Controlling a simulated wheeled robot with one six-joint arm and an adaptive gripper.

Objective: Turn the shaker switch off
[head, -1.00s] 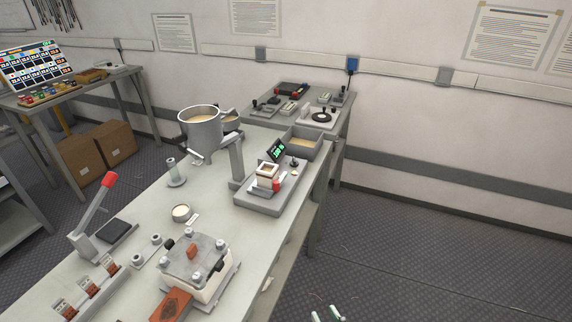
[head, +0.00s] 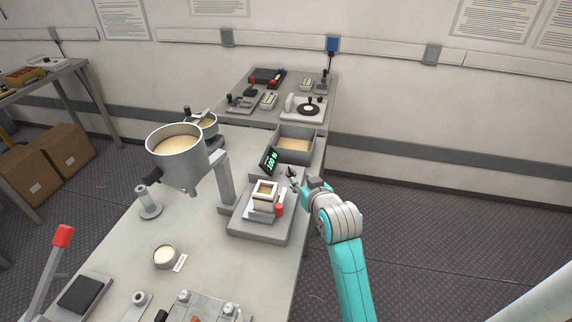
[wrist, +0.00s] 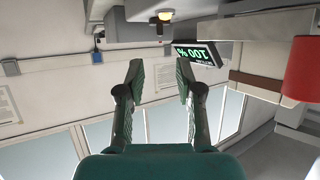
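The shaker is a grey base plate (head: 255,232) on the bench, with a square wooden-looking frame (head: 265,194) on it. Its tilted black display (head: 268,160) has green characters; in the wrist view the display (wrist: 195,54) appears upside down and reads 100 %. A small part with an amber tip (wrist: 164,17), perhaps the switch, shows at the top of the wrist view. In the head view my gripper covers that corner. My gripper (head: 292,180) is at the shaker's right back corner; in the wrist view its fingers (wrist: 158,78) are apart with nothing between them.
A red cylinder (head: 280,210) stands beside the frame and is close at right in the wrist view (wrist: 305,70). A grey bin (head: 295,145) of pale powder is just behind. A hopper (head: 176,155) stands to the left. Open floor lies right of the bench.

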